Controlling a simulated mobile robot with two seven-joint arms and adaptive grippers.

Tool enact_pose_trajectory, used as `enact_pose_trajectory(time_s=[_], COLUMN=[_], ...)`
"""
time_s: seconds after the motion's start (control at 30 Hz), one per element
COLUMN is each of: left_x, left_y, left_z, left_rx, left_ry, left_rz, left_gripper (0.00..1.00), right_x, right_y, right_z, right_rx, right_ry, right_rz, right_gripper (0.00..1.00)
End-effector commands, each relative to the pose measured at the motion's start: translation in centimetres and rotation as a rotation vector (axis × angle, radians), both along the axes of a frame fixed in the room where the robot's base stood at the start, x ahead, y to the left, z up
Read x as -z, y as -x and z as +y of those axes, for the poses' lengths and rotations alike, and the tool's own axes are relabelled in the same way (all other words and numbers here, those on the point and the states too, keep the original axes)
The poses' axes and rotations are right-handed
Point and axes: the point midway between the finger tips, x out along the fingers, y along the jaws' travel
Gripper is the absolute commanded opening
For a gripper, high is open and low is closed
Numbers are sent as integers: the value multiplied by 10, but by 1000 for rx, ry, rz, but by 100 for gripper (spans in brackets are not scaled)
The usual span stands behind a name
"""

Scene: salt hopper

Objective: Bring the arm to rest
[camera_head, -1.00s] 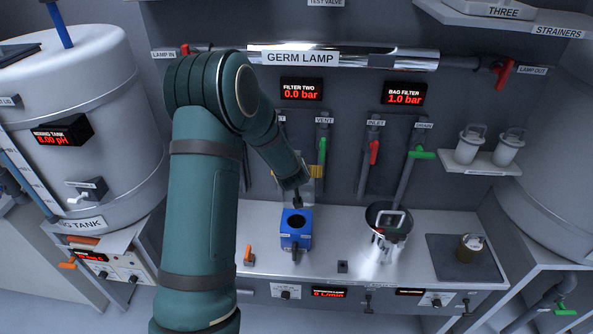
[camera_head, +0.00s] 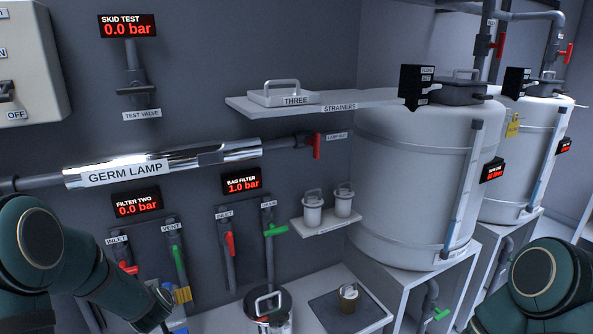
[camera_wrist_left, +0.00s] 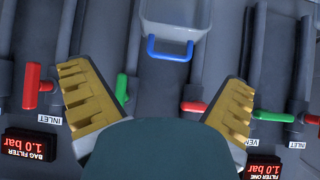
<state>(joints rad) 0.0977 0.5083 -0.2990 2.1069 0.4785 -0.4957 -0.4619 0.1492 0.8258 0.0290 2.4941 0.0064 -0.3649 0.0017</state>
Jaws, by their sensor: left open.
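My left arm (camera_head: 70,265) reaches in from the lower left in the head view, in front of the wall below the germ lamp. Pipes and valve handles lie beyond the fingers. A pale container with a blue handle (camera_wrist_left: 172,50) shows at the top of that view. My right arm (camera_head: 540,285) shows at the lower right of the head view; its gripper is out of view.
A shelf (camera_head: 330,104) juts from the wall, bearing a lidded strainer. Two strainer pots stand on a lower shelf (camera_head: 325,226). A metal vessel (camera_head: 268,312) stands on the counter below. Large white tanks (camera_head: 405,190) fill the right. The red lamp-out valve (camera_head: 317,146) sticks out.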

Motion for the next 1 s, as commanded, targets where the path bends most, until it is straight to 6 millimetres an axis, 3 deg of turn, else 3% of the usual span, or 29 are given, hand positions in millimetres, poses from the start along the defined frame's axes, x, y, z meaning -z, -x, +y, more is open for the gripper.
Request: enact_pose_trajectory(time_s=[0.03,0.27,0.4,0.5,0.6,0.73,1.0], left_x=[24,128,180,207,224,233,234], left_y=[6,55,104,143,176,204,215], left_z=[-19,-125,-190,-230,-261,-283,-291], left_rx=[33,210,315,380,431,470,483], left_ry=[28,207,329,410,475,530,548], left_rz=[33,211,339,428,502,564,586], left_gripper=[100,100,100,100,100,100,100], right_x=[8,35,52,63,70,76,76], right_y=[0,2,3,4,4,5,5], right_z=[0,1,2,3,3,3,4], right_rx=[0,-4,-5,-7,-8,-9,-9], right_ry=[1,3,5,5,7,7,8], right_rz=[1,7,11,13,15,16,16], right_gripper=[47,47,47,47,47,47,47])
